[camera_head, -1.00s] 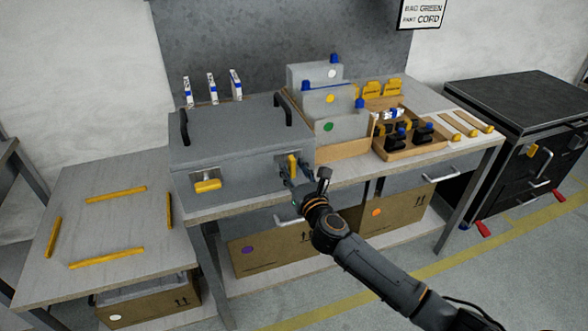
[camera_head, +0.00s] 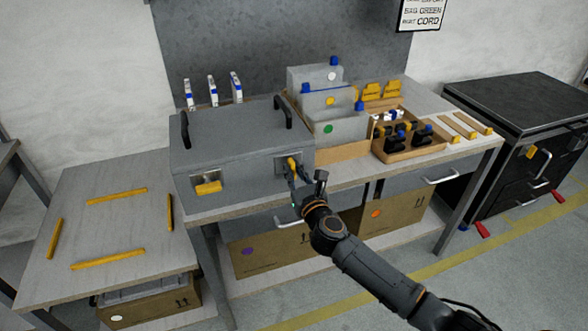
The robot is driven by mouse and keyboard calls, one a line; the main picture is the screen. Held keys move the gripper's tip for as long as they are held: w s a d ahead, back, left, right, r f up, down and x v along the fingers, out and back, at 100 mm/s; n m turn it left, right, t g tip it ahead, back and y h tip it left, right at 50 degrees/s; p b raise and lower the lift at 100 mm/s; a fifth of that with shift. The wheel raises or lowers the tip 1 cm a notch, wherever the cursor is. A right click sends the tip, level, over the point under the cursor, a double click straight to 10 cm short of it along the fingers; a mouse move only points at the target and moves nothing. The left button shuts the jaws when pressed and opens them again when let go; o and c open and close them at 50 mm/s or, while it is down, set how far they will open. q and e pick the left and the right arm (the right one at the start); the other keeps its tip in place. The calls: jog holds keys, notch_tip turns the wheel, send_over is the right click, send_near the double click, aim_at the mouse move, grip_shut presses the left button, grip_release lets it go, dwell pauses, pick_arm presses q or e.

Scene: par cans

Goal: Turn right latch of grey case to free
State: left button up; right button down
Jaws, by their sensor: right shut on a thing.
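The grey case (camera_head: 240,134) stands shut on the workbench, with two black handles on its lid. Its right latch (camera_head: 291,163) is a small yellow lever on the front face, tilted and partly hidden by my gripper. My right gripper (camera_head: 294,172) is at the case front, shut on this latch. The left latch (camera_head: 208,188) of the case is yellow and lies horizontal. My left gripper is not in view.
Grey dividers (camera_head: 342,130) and a wooden tray (camera_head: 412,152) of black parts stand right of the case. A lower table (camera_head: 105,215) with yellow strips is at the left. A black cabinet (camera_head: 520,105) stands at the right. Cardboard boxes (camera_head: 272,254) sit under the bench.

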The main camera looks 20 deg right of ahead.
jog(key=n+p, duration=0.3)
jog(key=shift+a+r, duration=0.1)
jog(key=shift+r, duration=0.05)
jog(key=n+p, duration=0.2)
jog(key=n, duration=0.2)
jog(key=n+p, duration=0.2)
jog(key=n, duration=0.3)
jog(key=f+n+p, duration=0.1)
jog(key=n+p, duration=0.1)
jog(key=n, duration=0.2)
jog(key=shift+a+n, duration=0.25)
jog(key=shift+n, duration=0.15)
jog(key=shift+s, duration=0.1)
jog(key=c, duration=1.3)
grip_release()
jog(key=s, duration=1.2)
jog(key=shift+d, duration=0.25)
